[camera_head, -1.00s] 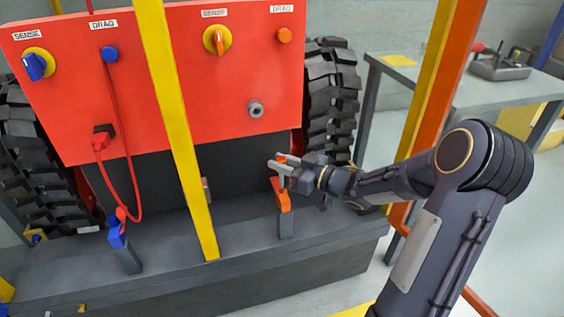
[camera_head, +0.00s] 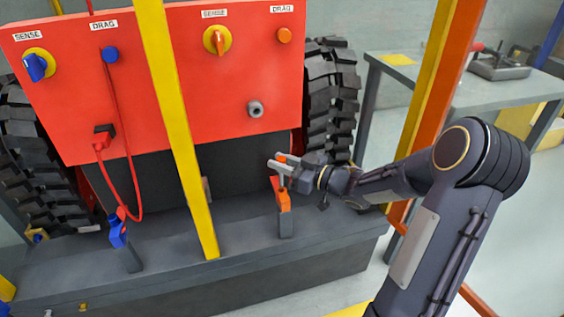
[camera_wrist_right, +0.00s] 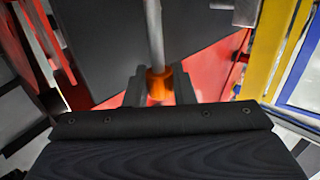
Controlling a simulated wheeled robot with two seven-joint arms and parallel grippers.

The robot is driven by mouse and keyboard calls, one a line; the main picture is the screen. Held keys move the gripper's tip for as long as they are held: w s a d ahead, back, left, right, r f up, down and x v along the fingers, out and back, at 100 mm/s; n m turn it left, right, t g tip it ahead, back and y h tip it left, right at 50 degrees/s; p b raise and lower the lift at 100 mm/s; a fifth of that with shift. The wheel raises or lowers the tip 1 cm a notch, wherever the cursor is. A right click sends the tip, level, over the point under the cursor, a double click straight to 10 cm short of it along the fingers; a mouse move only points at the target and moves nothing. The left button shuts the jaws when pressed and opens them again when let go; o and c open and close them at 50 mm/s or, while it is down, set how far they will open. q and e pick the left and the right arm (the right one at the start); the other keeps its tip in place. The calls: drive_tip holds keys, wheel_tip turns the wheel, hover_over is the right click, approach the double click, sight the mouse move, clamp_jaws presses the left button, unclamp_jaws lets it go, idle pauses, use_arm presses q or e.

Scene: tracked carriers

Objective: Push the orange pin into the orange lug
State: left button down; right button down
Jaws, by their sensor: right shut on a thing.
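My right gripper (camera_head: 279,163) is shut on the orange pin (camera_head: 281,158), with the pin's orange head between its fingers. In the right wrist view the orange head (camera_wrist_right: 160,86) sits between the dark fingers, and its grey shank (camera_wrist_right: 155,35) points away from the gripper. The orange lug (camera_head: 283,198) stands on a short grey post just below the gripper in the head view. The shank reaches down to the top of the lug; I cannot tell whether its tip is in the hole. My left gripper is not in view.
A yellow upright (camera_head: 178,120) stands left of the gripper. A red panel (camera_head: 215,110) with knobs and a grey socket (camera_head: 255,109) is behind. A blue lug (camera_head: 118,232) with a red cable is at left. A black tyre (camera_head: 333,95) is behind the arm.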

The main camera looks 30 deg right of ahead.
sight(282, 186)
drive_tip(key=shift+f, duration=0.15)
drive_tip(key=shift+f+b, duration=0.75)
drive_tip(key=shift+f, duration=0.25)
idle(0.4)
drive_tip(key=shift+f, duration=0.2)
drive_tip(key=shift+f+b, duration=0.35)
drive_tip(key=shift+f, duration=0.25)
drive_tip(key=shift+f, duration=0.2)
idle(1.0)
drive_tip(key=shift+f+b, duration=0.3)
drive_tip(key=shift+f, duration=0.2)
drive_tip(key=shift+f, duration=0.15)
